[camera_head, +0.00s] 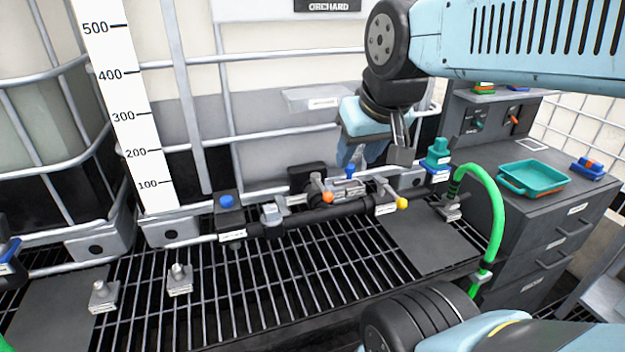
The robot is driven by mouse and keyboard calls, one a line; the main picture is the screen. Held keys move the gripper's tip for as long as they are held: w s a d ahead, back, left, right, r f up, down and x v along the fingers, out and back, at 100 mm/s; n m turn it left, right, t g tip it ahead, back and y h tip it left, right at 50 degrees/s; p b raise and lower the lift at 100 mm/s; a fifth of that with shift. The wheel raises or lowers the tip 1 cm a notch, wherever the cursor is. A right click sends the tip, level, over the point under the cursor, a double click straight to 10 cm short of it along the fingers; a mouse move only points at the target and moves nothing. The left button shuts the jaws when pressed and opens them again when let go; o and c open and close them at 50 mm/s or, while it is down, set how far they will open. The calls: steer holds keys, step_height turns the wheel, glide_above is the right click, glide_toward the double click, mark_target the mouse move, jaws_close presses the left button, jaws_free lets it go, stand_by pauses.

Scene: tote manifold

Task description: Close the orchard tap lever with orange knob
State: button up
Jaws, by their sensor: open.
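The orange knob (327,197) sits at the end of a short lever (317,183) on the dark pipe manifold, in the middle of the head view. A second lever with a yellow knob (402,203) is to its right. A small blue knob (350,172) stands between and behind them. My gripper (372,162) points down, open and empty, above and right of the orange knob, apart from it in the picture. Its depth relative to the manifold is hard to judge. The sign reading ORCHARD (331,6) is on the tote behind, at the top.
A dark grating (245,295) lies below the pipe. A blue-topped block (228,212) stands at the pipe's left end. A green hose (495,205) curves at the right, beside a grey cabinet (565,215) bearing a teal tray (535,180). Caged totes (250,135) close off the back.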

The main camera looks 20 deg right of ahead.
mark_target(322, 187)
steer(key=shift+w, duration=0.15)
steer(key=c, duration=0.3)
steer(key=shift+w+d+m+g, duration=0.15)
steer(key=shift+w+m+g, duration=0.15)
steer(key=shift+m, duration=0.1)
steer(key=shift+c, duration=0.6)
steer(key=w+d+f+m+g+y, duration=0.1)
steer(key=w+m, duration=0.2)
steer(key=w+d+f+m+g+y, duration=0.1)
steer(key=w+d+m, duration=0.1)
steer(key=w+m, duration=0.1)
steer(key=w+d+f+m+g+y, duration=0.1)
steer(key=w+d+m+g, duration=0.1)
steer(key=w, duration=0.2)
steer(key=shift+d+f+m, duration=0.2)
steer(key=shift+f+m, duration=0.1)
steer(key=shift+m, duration=0.1)
jaws_close()
steer(key=w+d+f+m+g+y, duration=0.1)
steer(key=w+d+f+m+y, duration=0.4)
steer(key=w+d+f+m, duration=0.4)
steer(key=shift+n, duration=0.3)
steer(key=x, duration=0.5)
steer(key=s+x, duration=0.1)
steer(key=x, duration=0.2)
steer(key=shift+a+r, duration=0.15)
steer(key=shift+a, duration=1.2)
steer(key=shift+w+a+f, duration=0.1)
steer(key=shift+a+f, duration=0.25)
steer(key=shift+a, duration=0.5)
